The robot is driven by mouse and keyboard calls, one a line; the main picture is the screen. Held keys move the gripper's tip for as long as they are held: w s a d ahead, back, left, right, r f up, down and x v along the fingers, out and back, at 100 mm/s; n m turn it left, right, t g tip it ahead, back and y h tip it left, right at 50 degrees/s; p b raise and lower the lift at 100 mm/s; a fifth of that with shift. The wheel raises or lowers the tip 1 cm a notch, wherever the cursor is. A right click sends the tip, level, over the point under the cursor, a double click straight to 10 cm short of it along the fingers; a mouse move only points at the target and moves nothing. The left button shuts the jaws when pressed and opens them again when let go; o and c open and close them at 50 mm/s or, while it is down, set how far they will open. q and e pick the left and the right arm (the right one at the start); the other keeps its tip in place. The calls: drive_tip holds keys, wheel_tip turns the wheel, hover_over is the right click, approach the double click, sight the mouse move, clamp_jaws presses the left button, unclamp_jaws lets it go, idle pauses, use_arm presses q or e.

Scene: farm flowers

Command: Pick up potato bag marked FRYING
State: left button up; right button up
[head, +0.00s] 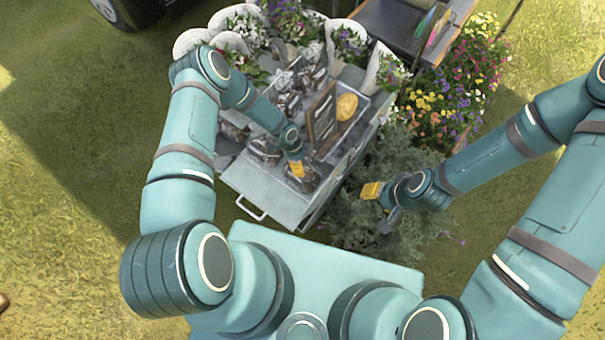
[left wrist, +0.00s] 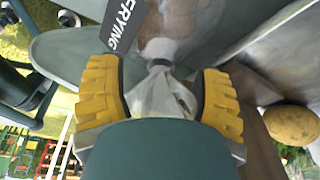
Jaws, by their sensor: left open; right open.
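The bag marked FRYING shows in the left wrist view, with its gathered pale top (left wrist: 160,92) upright between my left gripper's yellow fingertips and its black FRYING label (left wrist: 123,24) at the upper left. My left gripper (left wrist: 161,100) is open around the gathered top, with a gap on each side. In the head view, my left gripper (head: 296,168) is over the front of the grey cart, above a dark bag (head: 305,182) that it partly hides. My right gripper (head: 378,192) is open and empty, out over the green bush right of the cart.
The grey cart (head: 262,192) has a front handle and holds several other bags (head: 287,104) farther back. A dark sign (head: 323,118) and a large potato (head: 346,106) stand close behind my left gripper. Flowers line the back; grass lies open to the left.

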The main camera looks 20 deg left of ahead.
use_arm(q)
clamp_jaws()
drive_tip(key=shift+r, duration=0.1)
drive_tip(key=shift+r, duration=0.1)
idle(0.3)
